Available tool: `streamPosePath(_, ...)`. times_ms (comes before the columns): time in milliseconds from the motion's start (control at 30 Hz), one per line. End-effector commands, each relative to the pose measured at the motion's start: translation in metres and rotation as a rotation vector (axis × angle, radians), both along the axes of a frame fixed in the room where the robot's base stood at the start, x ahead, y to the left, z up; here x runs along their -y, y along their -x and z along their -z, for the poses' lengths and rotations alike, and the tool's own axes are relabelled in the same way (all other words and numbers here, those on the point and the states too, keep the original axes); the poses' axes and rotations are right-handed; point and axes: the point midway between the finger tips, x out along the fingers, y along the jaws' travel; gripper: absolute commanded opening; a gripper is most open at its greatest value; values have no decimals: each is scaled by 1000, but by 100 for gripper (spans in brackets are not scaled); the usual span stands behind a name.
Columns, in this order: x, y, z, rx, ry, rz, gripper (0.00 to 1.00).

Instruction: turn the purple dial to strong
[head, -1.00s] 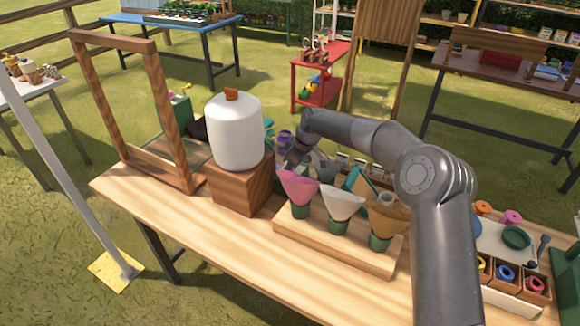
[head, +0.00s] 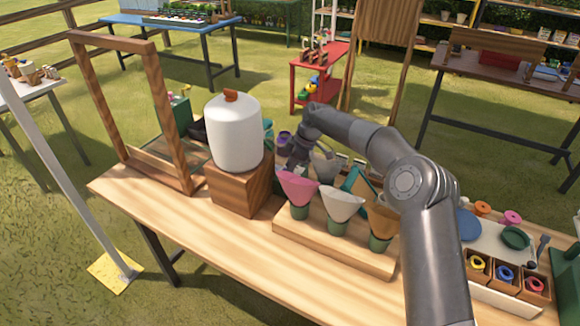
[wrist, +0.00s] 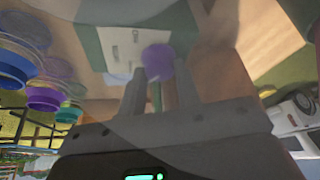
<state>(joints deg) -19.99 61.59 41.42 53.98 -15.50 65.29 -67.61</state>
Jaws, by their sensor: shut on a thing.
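The purple dial (wrist: 158,62) shows in the wrist view as a round knob in front of a pale panel (wrist: 122,45) with small dark marks, too blurred to read. My gripper (wrist: 158,80) has one finger on each side of the dial and is shut on it. Which mark the dial points to cannot be told. In the head view my gripper reaches down behind the pink cone (head: 297,187), beside the white tank (head: 234,135) on its wooden block. Its fingertips and the dial are hidden there.
Pink, white and tan cones stand in a wooden rack (head: 330,247) in front of my gripper. A wooden frame (head: 180,120) stands at the left. Small boxes with coloured rings (head: 505,273) lie at the right. The table's front left (head: 190,225) is clear.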

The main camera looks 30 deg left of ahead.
Motion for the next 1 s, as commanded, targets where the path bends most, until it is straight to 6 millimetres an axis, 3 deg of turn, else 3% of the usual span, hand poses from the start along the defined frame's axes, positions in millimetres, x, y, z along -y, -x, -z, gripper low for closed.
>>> streamPosePath(133,0,0,1,0,2,0,7)
streamPosePath(167,0,0,1,0,2,1,31)
streamPosePath(400,0,0,0,0,1,1,51)
streamPosePath(767,3,-2,-7,1,-1,2,52)
streamPosePath(1000,18,-9,-48,3,0,2,52)
